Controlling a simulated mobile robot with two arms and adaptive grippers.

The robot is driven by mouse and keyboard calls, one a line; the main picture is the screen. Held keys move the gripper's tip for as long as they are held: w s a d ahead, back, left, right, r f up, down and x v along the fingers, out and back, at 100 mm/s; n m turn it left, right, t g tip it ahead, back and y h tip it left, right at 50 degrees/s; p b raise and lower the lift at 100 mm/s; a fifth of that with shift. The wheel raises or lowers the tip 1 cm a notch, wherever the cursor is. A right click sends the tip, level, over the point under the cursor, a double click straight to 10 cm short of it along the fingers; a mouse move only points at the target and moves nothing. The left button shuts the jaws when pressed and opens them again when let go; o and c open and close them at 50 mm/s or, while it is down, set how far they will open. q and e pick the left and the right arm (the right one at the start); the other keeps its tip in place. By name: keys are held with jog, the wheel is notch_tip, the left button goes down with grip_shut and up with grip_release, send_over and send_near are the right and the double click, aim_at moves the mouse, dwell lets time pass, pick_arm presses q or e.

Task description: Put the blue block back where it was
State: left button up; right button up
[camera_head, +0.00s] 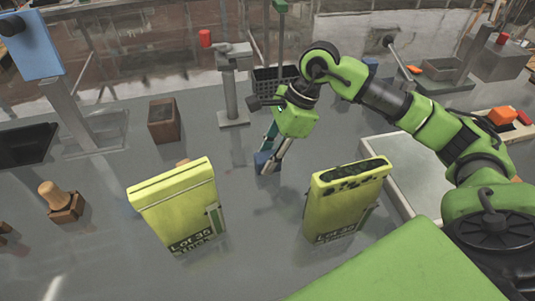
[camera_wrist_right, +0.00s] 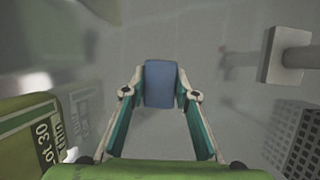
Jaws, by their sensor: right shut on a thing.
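The blue block (camera_head: 261,160) is small and shows partly behind the fingers of my right gripper (camera_head: 270,162) in the head view. In the right wrist view the blue block (camera_wrist_right: 160,84) sits between the two fingertips of my right gripper (camera_wrist_right: 160,95), which is shut on it. The gripper points down and the block is low over the grey table (camera_head: 262,240); I cannot tell whether it touches the surface. My left gripper is not in view.
A yellow-green packet (camera_head: 180,205) stands to the left of the gripper and an open-topped one (camera_head: 342,205) to the right. A grey stand (camera_head: 231,95) and dark basket (camera_head: 268,88) are behind. A brown box (camera_head: 164,121) and wooden-knobbed stamp (camera_head: 55,195) are left.

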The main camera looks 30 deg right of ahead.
jog(key=shift+f, duration=0.1)
jog(key=shift+f+b, duration=0.25)
jog(key=shift+b, duration=0.1)
jog(key=o, duration=1.1)
jog(key=shift+r, duration=0.1)
jog(key=shift+r+p, duration=0.25)
jog(key=shift+p, duration=0.15)
jog(key=b+v, duration=0.2)
jog(key=v, duration=1)
jog(key=shift+f, duration=0.1)
